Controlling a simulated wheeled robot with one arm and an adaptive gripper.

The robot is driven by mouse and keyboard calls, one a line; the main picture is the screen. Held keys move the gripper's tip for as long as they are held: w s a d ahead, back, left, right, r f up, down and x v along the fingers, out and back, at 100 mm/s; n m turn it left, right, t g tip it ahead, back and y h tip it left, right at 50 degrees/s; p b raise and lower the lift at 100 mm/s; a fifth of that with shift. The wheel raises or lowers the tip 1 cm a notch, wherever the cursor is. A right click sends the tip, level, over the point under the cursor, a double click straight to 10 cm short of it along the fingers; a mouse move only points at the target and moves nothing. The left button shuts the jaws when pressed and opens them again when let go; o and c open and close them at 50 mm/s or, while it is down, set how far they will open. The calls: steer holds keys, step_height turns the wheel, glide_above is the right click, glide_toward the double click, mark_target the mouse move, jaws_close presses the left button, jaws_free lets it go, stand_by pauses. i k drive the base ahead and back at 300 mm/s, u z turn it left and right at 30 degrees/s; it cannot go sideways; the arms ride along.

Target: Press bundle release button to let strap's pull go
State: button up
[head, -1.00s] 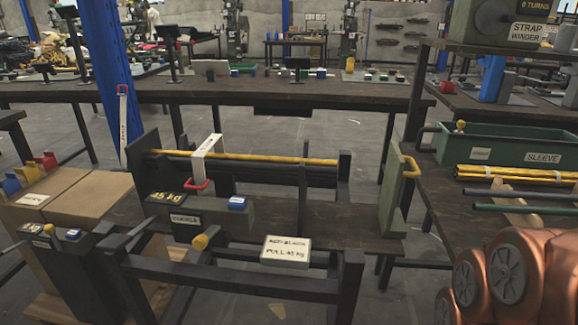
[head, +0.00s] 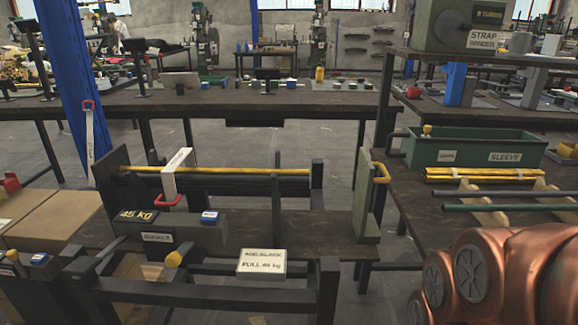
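A dark grey-green tension unit (head: 185,236) stands on the bench at left centre, with a display reading 45 KG (head: 138,216) and a front label too blurred to read surely. A small blue button (head: 209,216) sits on its top right. Behind it, a white strap piece (head: 177,172) with a red handle crosses a bundle of yellow and dark rods (head: 240,171) lying in a rack. A second dark box at lower left has another blue button (head: 40,259). Which blue button is the bundle release cannot be told surely. My gripper is not in view; only my copper arm links show at lower right.
A sign reading PULL 45 kg (head: 262,262) is on the front rail. A yellow-tipped lever (head: 178,258) sticks out below the unit. A green sleeve bin (head: 475,148) and yellow rods stand on the right bench. A blue post (head: 66,85) rises at left.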

mark_target(208, 218)
steer(key=u, duration=1.35)
